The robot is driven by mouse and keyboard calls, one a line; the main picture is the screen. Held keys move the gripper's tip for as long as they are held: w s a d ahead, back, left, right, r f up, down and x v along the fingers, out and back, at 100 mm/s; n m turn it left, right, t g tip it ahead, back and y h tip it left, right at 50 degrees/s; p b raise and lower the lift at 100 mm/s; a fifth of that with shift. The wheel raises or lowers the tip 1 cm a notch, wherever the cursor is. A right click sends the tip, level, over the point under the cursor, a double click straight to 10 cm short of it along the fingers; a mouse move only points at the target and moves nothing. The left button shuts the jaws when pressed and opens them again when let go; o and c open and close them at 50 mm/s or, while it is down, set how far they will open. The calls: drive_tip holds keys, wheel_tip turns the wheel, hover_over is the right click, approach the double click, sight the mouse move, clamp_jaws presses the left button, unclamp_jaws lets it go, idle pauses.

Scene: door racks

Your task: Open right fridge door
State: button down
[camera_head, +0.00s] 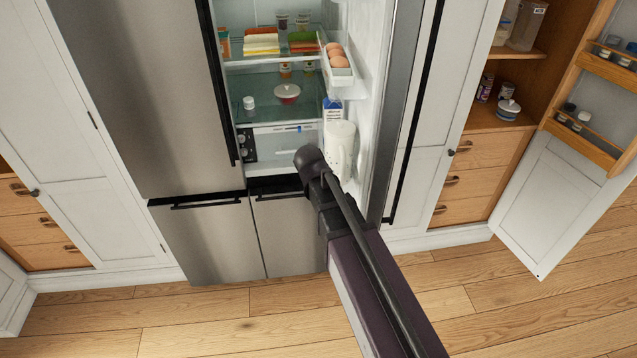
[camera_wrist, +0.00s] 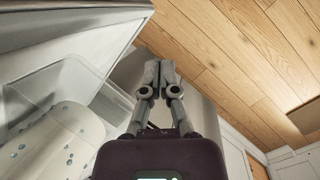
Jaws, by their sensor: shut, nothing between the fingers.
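The right fridge door (camera_head: 402,85) stands wide open, swung out to the right, showing its white inner side with bins. Its long dark handle (camera_head: 414,110) runs along the outer face. The left fridge door (camera_head: 150,90) is shut. In the wrist view, my gripper (camera_wrist: 158,78) is shut and empty, with its two grey fingers together. A clear door bin (camera_wrist: 75,110) lies to its left there. In the head view my arm reaches up in front of the open door's lower part and hides some of it; my gripper's fingers cannot be made out there. I cannot tell whether they touch the door.
The fridge interior (camera_head: 275,80) holds food on shelves. Eggs (camera_head: 336,55) and a white jug (camera_head: 340,145) sit in the door bins. A cabinet door (camera_head: 560,200) stands open at the right. Wooden floor (camera_head: 230,315) is clear in front.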

drive_tip(key=w+a+r+n+h+p, duration=0.2)
drive_tip(key=w+a+r+n, duration=0.2)
drive_tip(key=a, duration=0.3)
drive_tip(key=w+a+r+n+h+p, duration=0.2)
drive_tip(key=w+a+r+n+h, duration=0.1)
drive_tip(key=a+r+n, duration=0.2)
drive_tip(key=a, duration=0.2)
drive_tip(key=shift+w+a+n+t, duration=0.3)
drive_tip(key=shift+w+t, duration=0.05)
drive_tip(key=shift+t, duration=0.05)
drive_tip(key=shift+f, duration=0.15)
drive_tip(key=d+f+b, duration=0.7)
drive_tip(key=d, duration=0.4)
